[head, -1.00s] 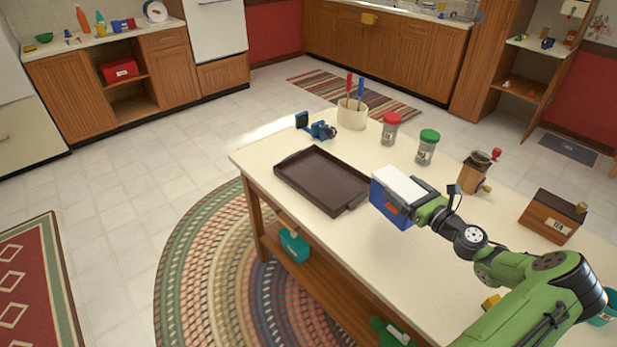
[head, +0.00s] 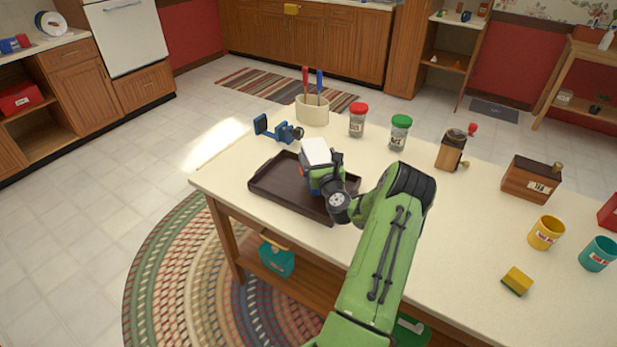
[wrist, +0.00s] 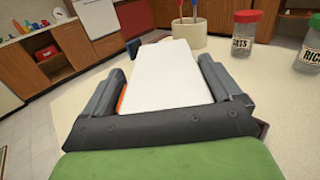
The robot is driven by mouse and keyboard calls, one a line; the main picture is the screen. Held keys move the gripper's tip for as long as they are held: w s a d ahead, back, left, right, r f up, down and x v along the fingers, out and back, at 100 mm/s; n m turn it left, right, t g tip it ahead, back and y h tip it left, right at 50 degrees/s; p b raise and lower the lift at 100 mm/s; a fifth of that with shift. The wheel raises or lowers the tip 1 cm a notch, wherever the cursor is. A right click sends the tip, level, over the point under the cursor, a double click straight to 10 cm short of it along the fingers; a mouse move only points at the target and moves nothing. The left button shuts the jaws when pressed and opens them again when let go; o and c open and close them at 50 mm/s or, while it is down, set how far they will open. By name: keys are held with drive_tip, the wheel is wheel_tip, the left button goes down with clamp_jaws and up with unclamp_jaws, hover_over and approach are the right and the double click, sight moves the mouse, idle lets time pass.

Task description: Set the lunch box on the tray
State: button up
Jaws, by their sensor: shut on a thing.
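The lunch box (head: 315,153), blue with a white lid, is in my gripper (head: 325,176) over the right part of the dark brown tray (head: 272,188) in the head view. In the wrist view the white lid (wrist: 170,75) fills the space between the two fingers of my gripper (wrist: 165,92), which are shut on its sides. My gripper and arm hide the lunch box's underside, so I cannot tell whether it touches the tray. The tray lies flat on the island table (head: 440,225), near its left end.
A blue clamp-like object (head: 278,130), a utensil crock (head: 312,110), a red-lidded jar (head: 357,120) and a green-lidded jar (head: 400,132) stand behind the tray. A grinder (head: 451,150) and wooden box (head: 531,180) are further right. The tray's left part is empty.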

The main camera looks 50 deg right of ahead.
drive_tip(key=shift+w+f+b, duration=0.1)
drive_tip(key=shift+f+b, duration=0.6)
drive_tip(key=shift+f, duration=1.3)
